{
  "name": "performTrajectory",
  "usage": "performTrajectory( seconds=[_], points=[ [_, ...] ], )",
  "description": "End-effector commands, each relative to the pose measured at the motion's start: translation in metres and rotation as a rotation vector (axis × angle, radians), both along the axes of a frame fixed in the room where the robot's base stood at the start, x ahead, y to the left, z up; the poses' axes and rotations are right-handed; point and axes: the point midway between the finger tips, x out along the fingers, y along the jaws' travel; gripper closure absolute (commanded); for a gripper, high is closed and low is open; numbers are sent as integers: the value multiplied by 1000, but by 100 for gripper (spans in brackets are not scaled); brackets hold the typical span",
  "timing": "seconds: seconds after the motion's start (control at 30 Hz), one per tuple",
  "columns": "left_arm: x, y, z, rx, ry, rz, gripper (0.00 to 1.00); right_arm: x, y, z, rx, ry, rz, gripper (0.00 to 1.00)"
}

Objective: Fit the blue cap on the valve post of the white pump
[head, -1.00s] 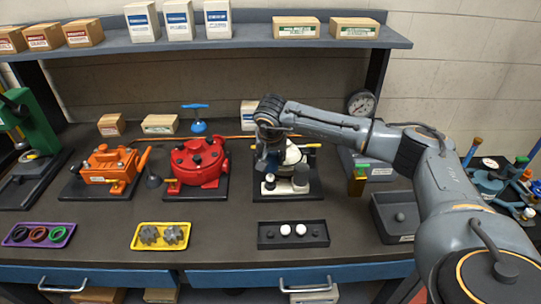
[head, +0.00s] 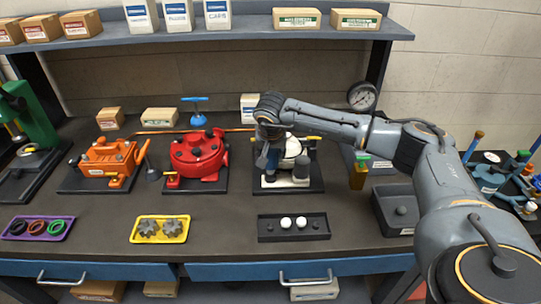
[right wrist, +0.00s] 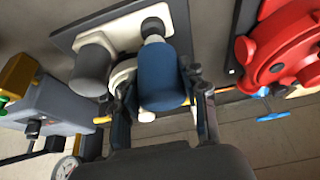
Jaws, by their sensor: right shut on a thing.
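The white pump (head: 299,183) stands on a dark base plate on the bench, partly hidden behind my right gripper (head: 268,160). In the right wrist view, my right gripper (right wrist: 163,80) is shut on the blue cap (right wrist: 161,77), with one finger on each side. The white valve post (right wrist: 153,27) with its grey collar shows just beyond the cap's far end, roughly in line with it. I cannot tell whether the cap touches the post or sits on it. My left gripper is not in view.
A red pump (head: 198,158) on its plate stands left of the white pump, with an orange one (head: 105,163) farther left. A black tray (head: 275,237) with white and grey knobs lies in front. A grey bin (head: 388,222) is at the right.

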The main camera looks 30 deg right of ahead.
Motion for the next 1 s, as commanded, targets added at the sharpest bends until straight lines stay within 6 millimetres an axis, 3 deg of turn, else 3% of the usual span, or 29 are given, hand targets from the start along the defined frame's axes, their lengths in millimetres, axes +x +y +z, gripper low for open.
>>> performTrajectory(
  seconds=[1.0],
  points=[
    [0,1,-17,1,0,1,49,0,0,-22,-1,0,0,83]
  ],
)
